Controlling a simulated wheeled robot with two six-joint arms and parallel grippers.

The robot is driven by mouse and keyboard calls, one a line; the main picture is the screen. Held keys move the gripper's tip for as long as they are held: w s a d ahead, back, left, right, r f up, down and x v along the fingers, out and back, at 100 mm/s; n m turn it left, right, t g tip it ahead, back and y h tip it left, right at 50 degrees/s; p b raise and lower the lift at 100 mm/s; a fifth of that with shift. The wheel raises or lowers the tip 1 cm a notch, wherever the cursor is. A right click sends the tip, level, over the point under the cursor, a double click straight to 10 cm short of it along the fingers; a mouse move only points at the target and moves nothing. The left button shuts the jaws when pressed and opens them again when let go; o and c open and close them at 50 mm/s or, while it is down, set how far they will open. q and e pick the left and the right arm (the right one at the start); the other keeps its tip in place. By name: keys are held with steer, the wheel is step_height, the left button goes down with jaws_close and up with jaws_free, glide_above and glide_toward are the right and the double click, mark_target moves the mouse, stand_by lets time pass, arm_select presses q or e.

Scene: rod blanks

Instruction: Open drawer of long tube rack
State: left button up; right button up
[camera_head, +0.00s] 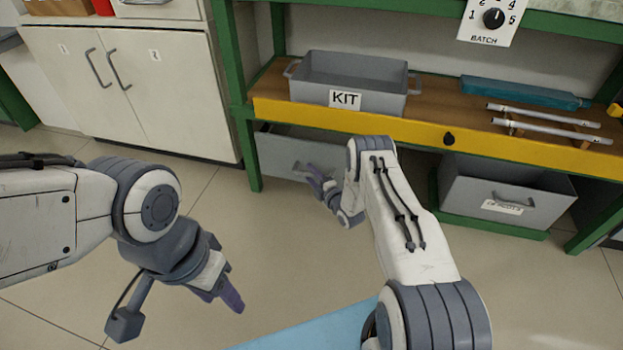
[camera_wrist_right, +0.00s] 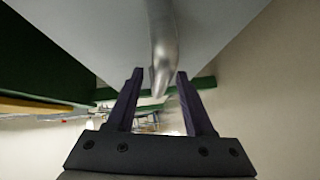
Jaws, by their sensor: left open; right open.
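A grey drawer (camera_head: 275,150) sits low under the yellow-edged bench, left of centre. My right gripper (camera_head: 316,178) is in front of it and hides part of its front. In the right wrist view, a grey metal handle (camera_wrist_right: 162,45) reaches between the open purple fingers of my right gripper (camera_wrist_right: 160,100); I cannot tell whether they touch it. A second grey drawer or bin (camera_head: 510,190) at the lower right has an open top, a handle and a small white label that I cannot read clearly. My left gripper (camera_head: 228,292) is open and empty above the floor.
The bench (camera_head: 430,100) carries a grey KIT bin (camera_head: 350,80), a blue-green block (camera_head: 525,92) and pale rods (camera_head: 550,125). A white cabinet (camera_head: 130,90) stands left. Floor between is clear.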

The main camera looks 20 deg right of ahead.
jaws_close()
stand_by(1.5)
